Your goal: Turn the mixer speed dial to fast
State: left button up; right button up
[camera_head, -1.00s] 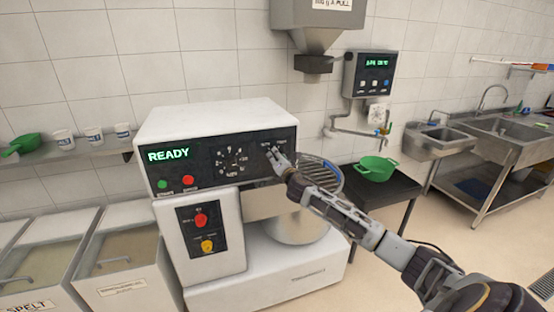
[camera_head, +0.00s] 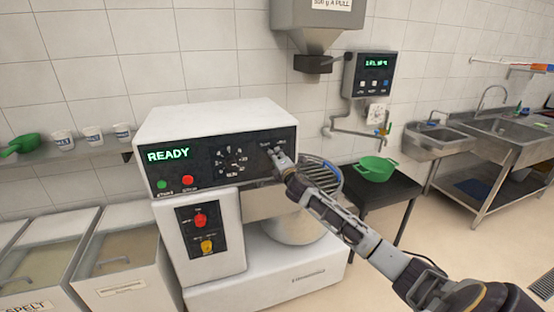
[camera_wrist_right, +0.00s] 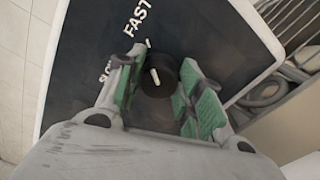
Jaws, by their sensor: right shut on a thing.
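The white mixer (camera_head: 200,122) has a black control panel with a green "READY" display. The speed dial (camera_wrist_right: 160,76) is a small black knob with a white pointer line, on the dark panel with the labels "SLOW" and "FAST". In the right wrist view the pointer aims up and slightly left, toward a white tick close to "FAST". My right gripper (camera_wrist_right: 166,88) has its green-padded fingers on either side of the dial and is shut on it. In the head view my right gripper (camera_head: 279,157) reaches the panel's right end and mostly hides the dial. My left gripper is not in view.
A round timer dial (camera_head: 232,160) and a green and a red button (camera_head: 188,180) sit left on the panel. A green colander (camera_head: 375,168) stands on a dark table to the right.

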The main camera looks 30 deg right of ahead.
jog(key=o, duration=1)
jog(key=shift+s, duration=0.2)
jog(key=v, duration=1.1)
jog(key=shift+s, duration=0.25)
dwell(0.6)
jog(key=shift+m, duration=0.3)
